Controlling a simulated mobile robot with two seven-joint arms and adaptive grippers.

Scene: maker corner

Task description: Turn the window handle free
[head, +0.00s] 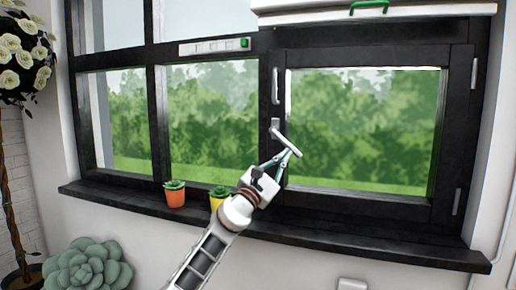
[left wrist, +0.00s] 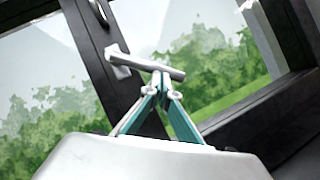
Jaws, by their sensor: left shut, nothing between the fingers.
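The window handle (head: 288,142) is a light grey bar on a small base plate on the dark post between the panes. It slants down to the right in the head view. My right gripper is out of view.
The dark sill (head: 350,220) runs below the window. An orange pot (head: 175,197) and a yellow pot (head: 217,201) with small plants stand on it, the yellow one close to my left arm. A white strip (head: 214,46) crosses the upper frame.

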